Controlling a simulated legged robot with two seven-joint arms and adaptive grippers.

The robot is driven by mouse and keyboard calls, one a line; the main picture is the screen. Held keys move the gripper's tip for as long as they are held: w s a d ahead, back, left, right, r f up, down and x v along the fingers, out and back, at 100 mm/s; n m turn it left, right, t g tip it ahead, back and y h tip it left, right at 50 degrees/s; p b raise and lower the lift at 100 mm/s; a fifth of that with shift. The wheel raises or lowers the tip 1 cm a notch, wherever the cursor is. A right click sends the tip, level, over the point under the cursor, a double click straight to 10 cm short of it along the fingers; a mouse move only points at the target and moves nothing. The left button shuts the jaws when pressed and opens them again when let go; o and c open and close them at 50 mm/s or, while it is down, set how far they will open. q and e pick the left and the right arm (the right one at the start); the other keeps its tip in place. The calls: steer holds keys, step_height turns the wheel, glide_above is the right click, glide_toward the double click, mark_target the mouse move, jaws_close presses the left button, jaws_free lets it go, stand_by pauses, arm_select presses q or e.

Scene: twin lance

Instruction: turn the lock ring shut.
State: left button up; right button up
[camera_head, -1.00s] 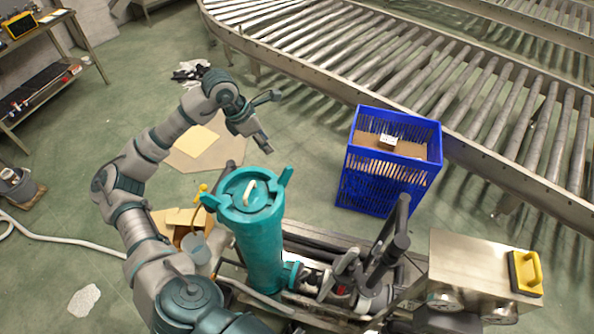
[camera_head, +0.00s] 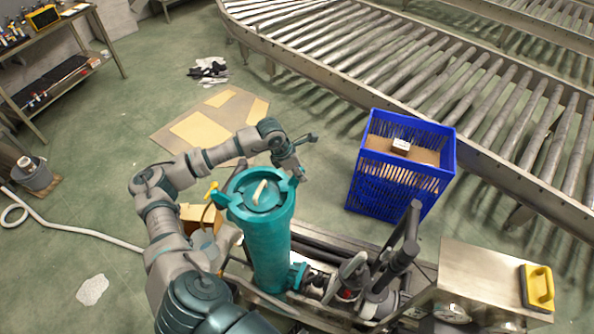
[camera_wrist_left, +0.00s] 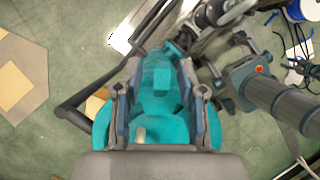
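The teal lock ring (camera_head: 240,212) sits on top of an upright teal cylinder (camera_head: 267,255) in the head view. It has one raised lug at its left and one at its right. A pale handle (camera_head: 260,190) lies across the lid inside it. My left gripper (camera_head: 304,158) is above and behind the right side of the ring, fingers spread. In the left wrist view, its two fingers (camera_wrist_left: 160,88) stand either side of a teal lug (camera_wrist_left: 161,78), with gaps that look clear of it. Contact cannot be told. My right gripper is not in view.
A blue crate (camera_head: 385,185) stands right of the cylinder, before a roller conveyor (camera_head: 440,90). Dark upright bars (camera_head: 404,248) and a metal box (camera_head: 470,275) with a yellow handle (camera_head: 538,287) are at the lower right. Flat cardboard (camera_head: 205,130) lies behind my left arm.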

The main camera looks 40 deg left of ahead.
arm_select(q)
steer(key=shift+c, duration=0.2)
jaws_close()
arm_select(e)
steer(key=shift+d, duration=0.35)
arm_select(q)
steer(key=shift+d, duration=0.1)
steer(key=shift+d, duration=0.1)
steer(key=s+d+m+g+h+b, duration=0.1)
steer(key=s+d+m+g+b, duration=0.1)
steer(key=s+d+m, duration=0.3)
steer(key=shift+s+f+m+g+h+b, duration=0.15)
steer(key=shift+s+m+g+h+b, duration=0.15)
steer(key=shift+s+m+b, duration=0.95)
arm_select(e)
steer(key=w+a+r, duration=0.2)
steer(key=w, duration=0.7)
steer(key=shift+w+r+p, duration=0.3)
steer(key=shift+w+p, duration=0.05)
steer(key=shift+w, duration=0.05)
arm_select(q)
steer(key=shift+w+d+m, duration=0.1)
steer(key=shift+m, duration=0.25)
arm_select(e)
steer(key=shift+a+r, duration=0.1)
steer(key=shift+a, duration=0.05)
